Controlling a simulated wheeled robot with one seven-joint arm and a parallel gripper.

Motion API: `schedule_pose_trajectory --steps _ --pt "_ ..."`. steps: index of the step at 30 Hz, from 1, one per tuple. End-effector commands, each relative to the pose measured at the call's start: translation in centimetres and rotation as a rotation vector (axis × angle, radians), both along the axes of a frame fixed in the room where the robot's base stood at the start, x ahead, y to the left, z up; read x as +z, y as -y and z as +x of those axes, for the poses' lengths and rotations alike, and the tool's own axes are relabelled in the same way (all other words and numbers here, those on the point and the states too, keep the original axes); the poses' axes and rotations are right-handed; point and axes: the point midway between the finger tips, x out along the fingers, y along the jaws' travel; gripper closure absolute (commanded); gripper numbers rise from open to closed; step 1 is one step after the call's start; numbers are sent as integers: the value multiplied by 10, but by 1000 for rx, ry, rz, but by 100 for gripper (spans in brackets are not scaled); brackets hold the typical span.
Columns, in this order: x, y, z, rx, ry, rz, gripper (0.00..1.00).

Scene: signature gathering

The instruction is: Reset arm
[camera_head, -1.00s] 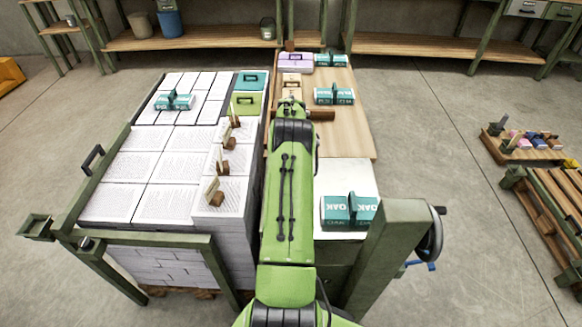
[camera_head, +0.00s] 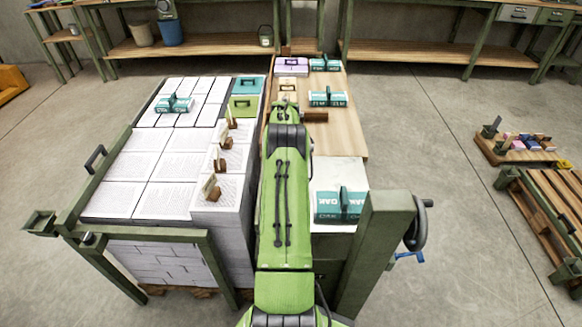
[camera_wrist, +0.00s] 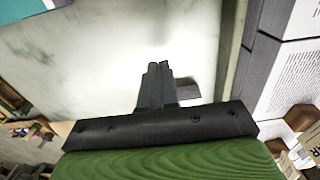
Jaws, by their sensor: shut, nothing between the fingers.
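My green arm (camera_head: 284,200) reaches forward from the bottom middle, along the gap between the paper stacks and the wooden table. My gripper (camera_wrist: 157,68) shows in the wrist view with its two dark fingers shut together and nothing between them. It is over a pale, smooth surface (camera_wrist: 110,50) and appears clear of the objects around it. In the head view the arm hides the gripper's fingers.
Paper stacks (camera_head: 130,165) stand close on the left, with wooden-based stamps (camera_head: 211,187) along their right edge. A teal-and-white OAK box (camera_head: 340,204) sits right of my arm, by a green post (camera_head: 375,250). Open floor (camera_head: 430,140) lies farther right.

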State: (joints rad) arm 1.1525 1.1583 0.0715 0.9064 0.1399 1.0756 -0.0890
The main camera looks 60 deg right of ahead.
Motion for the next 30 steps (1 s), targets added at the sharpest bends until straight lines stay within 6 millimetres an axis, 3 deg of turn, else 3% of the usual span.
schedule_pose_trajectory --steps 6,12,26,28,30 --pt "46 0 0 2 2 -1 100" --pt "80 -1 -1 2 -1 2 100" --pt "86 -2 -1 2 -1 3 100" --pt "95 -6 6 16 1 -4 100" --pt "119 -21 24 61 8 -22 100"
